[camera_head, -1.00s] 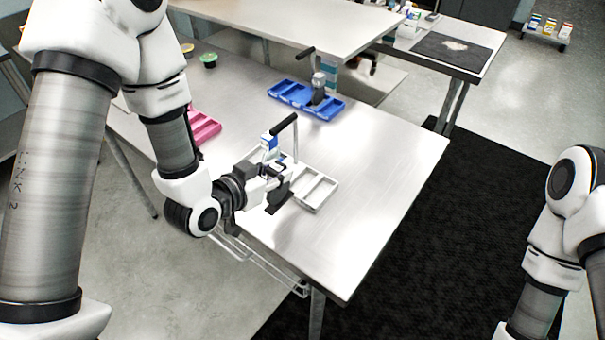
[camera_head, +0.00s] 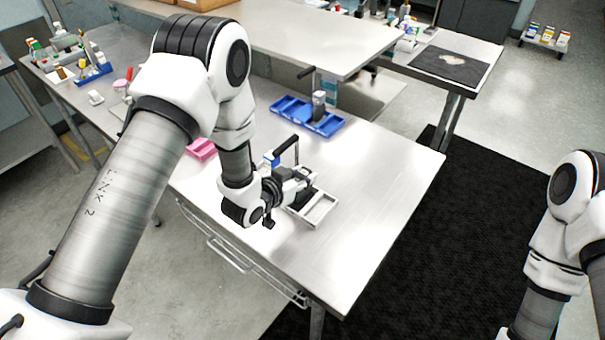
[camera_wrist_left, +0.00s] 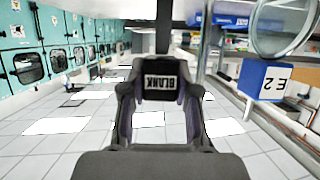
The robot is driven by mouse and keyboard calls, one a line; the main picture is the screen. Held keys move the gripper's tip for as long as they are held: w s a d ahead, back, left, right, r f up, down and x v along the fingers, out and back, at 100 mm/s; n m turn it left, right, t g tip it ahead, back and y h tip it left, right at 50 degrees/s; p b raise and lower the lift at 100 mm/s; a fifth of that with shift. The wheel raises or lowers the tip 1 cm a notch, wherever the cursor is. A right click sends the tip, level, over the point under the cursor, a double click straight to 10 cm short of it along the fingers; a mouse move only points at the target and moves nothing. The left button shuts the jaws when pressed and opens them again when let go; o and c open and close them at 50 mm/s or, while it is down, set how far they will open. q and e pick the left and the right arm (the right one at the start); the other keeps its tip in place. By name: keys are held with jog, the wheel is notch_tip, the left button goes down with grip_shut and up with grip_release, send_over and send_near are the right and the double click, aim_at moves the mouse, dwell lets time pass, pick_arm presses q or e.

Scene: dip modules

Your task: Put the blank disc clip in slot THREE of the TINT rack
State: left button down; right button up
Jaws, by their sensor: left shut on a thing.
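My left gripper (camera_head: 304,180) is low over the left part of a white rack (camera_head: 322,212) on the metal table. In the left wrist view its fingers are shut on a dark clip with an upside-down BLANK label (camera_wrist_left: 162,82). The clip's disc cannot be made out. The gripper hides part of the white rack, and no rack name or slot number is readable in the head view. A blue rack (camera_head: 336,127) and a partly hidden pink rack (camera_head: 201,148) stand farther back. My right gripper is out of view.
A blue-and-white block (camera_wrist_left: 262,82) stands right of the fingers, below a clear round glass (camera_wrist_left: 283,28). A black bar (camera_head: 286,149) rises beside the gripper. A grey upright piece (camera_head: 318,103) stands in the blue rack. The table's right side is clear.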

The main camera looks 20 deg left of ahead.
pick_arm(q)
jog(key=c, duration=1.2)
grip_release()
jog(key=shift+f, duration=0.1)
jog(key=o, duration=0.3)
jog(key=shift+o, duration=0.2)
jog(key=shift+r, duration=0.3)
jog(key=b+v, duration=0.3)
jog(key=v, duration=0.8)
jog(key=shift+s, duration=0.4)
jog(key=shift+a, duration=0.1)
